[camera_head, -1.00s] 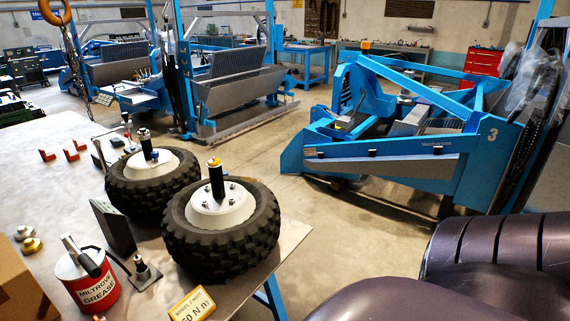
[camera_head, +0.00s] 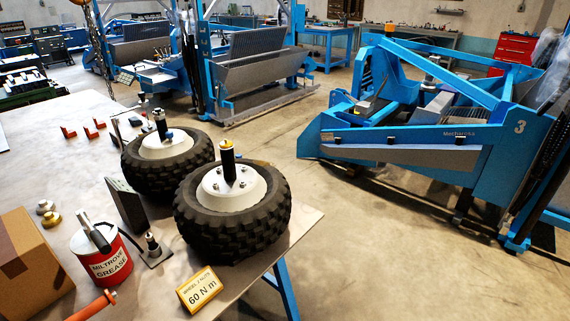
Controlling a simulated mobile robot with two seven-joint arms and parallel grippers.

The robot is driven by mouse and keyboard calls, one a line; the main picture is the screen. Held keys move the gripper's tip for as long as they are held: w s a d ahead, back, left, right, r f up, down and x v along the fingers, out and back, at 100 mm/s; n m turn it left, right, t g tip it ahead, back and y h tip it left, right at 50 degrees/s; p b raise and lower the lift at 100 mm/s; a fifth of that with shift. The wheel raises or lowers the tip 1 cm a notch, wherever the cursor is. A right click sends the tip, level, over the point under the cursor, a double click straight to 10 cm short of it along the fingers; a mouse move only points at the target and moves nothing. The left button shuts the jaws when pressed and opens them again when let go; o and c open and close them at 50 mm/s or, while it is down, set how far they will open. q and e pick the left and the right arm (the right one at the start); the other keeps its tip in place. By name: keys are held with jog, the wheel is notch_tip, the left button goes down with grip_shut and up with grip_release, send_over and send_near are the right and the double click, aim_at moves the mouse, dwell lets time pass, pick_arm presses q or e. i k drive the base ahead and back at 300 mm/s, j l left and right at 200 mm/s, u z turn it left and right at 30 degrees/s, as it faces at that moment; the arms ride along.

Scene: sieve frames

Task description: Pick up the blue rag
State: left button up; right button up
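I cannot make out a blue rag in this view. Neither of my grippers is in the picture. The near worktable (camera_head: 60,135) fills the left side. Two black-tyred wheels with white hubs lie flat on it, a nearer wheel (camera_head: 232,228) by the right edge and a farther wheel (camera_head: 155,180) behind it. A dark upright post stands in each hub.
A red grease tin (camera_head: 105,262), cardboard box (camera_head: 28,255), yellow torque sign (camera_head: 198,288) and dark upright plate (camera_head: 126,204) stand on the table. An orange handle (camera_head: 92,305) shows at the bottom. Blue machine 3 (camera_head: 430,140) stands right, beyond bare floor (camera_head: 390,250).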

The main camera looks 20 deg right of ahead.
aim_at(135, 121)
jog(key=i+l+z, duration=0.15)
jog(key=z, duration=1.25)
jog(key=i+j+z, duration=0.1)
jog(key=i+z, duration=0.35)
jog(key=i, duration=0.8)
jog(key=i+u, duration=0.1)
jog(key=i, duration=0.55)
jog(key=i+l+u, duration=0.15)
jog(key=i, duration=0.45)
jog(key=i+u, duration=0.5)
jog(key=i+l+u, duration=0.1)
jog(key=i+u, duration=0.4)
jog(key=i+j+u, duration=0.1)
jog(key=i+u, duration=0.15)
jog(key=u, duration=0.15)
jog(key=i+u, duration=0.5)
jog(key=u, duration=0.25)
jog(key=i+u, duration=0.35)
jog(key=i, duration=0.9)
